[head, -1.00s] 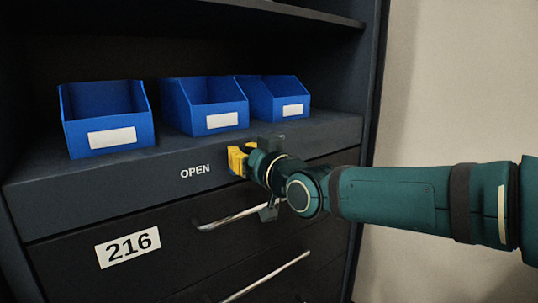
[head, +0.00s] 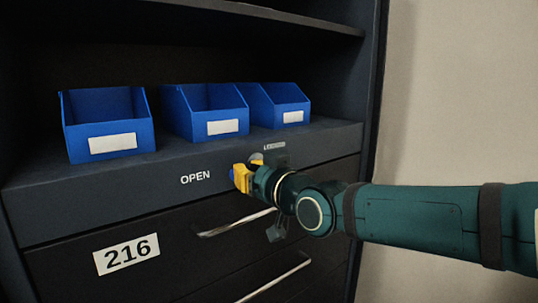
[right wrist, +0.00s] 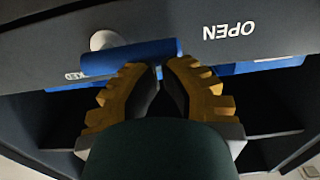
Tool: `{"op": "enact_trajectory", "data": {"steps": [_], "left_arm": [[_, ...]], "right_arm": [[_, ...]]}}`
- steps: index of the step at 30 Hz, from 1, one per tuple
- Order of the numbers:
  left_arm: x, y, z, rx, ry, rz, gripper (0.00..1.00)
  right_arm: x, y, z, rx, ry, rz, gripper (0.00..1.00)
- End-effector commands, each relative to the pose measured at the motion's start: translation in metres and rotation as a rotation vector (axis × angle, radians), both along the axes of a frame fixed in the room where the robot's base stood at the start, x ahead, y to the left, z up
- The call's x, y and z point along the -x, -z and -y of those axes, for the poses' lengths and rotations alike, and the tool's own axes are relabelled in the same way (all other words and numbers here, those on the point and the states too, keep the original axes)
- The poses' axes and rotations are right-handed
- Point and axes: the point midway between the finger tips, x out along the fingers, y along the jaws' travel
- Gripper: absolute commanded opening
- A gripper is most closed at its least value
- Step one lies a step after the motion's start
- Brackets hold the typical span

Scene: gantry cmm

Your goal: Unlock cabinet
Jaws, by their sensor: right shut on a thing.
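The dark cabinet (head: 130,203) fills the left and middle of the head view. Its front ledge carries an OPEN label (head: 195,178) and a partly covered LOCKED label (head: 274,147). A blue lever (right wrist: 125,58) with a pale round hub (right wrist: 105,40) sits on the ledge front; its end lies toward OPEN. In the head view only a bit of the blue lever (head: 232,174) shows beside the fingers. My right gripper (head: 240,178), with yellow fingers, is shut on the lever's end; the fingertips also show in the right wrist view (right wrist: 168,66). My left gripper is out of view.
Three blue bins (head: 110,142) stand on the shelf above the ledge. Below are drawers with bar handles (head: 235,222), one close under my right gripper, and a 216 label (head: 127,254). A bare wall (head: 460,90) is on the right.

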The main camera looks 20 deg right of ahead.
Motion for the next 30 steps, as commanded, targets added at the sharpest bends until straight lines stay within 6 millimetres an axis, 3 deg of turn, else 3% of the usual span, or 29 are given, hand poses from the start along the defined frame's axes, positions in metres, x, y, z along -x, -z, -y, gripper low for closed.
{"op": "enact_trajectory", "data": {"steps": [30], "left_arm": [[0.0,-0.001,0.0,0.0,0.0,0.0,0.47]], "right_arm": [[0.063,-0.022,0.022,-0.003,-0.002,0.017,0.0]]}}
